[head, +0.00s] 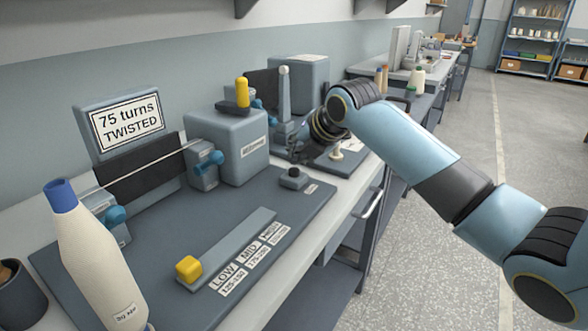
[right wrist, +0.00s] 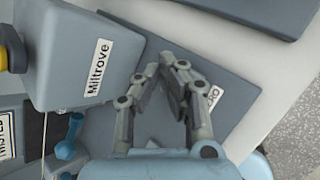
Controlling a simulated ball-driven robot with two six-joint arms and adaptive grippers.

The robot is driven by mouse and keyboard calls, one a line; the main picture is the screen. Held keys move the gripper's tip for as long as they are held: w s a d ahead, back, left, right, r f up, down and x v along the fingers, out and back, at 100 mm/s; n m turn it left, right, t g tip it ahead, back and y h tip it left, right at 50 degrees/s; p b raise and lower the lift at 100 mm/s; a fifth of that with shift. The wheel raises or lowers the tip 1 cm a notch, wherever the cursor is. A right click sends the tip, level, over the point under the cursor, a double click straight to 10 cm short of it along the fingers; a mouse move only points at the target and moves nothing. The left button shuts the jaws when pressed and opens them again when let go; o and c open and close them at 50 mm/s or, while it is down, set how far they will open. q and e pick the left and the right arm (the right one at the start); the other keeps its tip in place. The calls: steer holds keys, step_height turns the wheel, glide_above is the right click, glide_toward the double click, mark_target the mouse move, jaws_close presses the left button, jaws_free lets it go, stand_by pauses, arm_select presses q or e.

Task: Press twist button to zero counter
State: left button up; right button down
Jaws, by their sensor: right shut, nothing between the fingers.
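The counter display (head: 126,124) on the twist tester reads "75 turns TWISTED". A small dark button block (head: 293,178) sits on the grey base plate (head: 262,212), beside a small label (head: 311,188). My right gripper (head: 297,154) is shut and empty, fingers pointing down just above the button; I cannot tell whether they touch it. In the right wrist view the gripper's fingertips (right wrist: 172,62) are close together beside a partly covered label (right wrist: 213,98) ending in "RO". My left gripper is not in view.
The grey tester housing (head: 228,145) with a yellow knob stands left of my gripper. A cream cone (head: 95,255) with a blue top stands front left. A yellow-ended slider (head: 190,268) lies beside LOW, MID and HIGH labels. Another machine (head: 300,78) stands behind.

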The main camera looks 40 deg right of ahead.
steer(key=shift+f, duration=0.25)
steer(key=shift+f, duration=0.6)
stand_by(0.6)
steer(key=shift+r, duration=0.1)
steer(key=shift+r+p, duration=0.8)
steer(key=shift+r, duration=0.1)
steer(key=shift+r, duration=0.1)
step_height(320, 180, up, 5)
steer(key=p, duration=0.5)
stand_by(0.6)
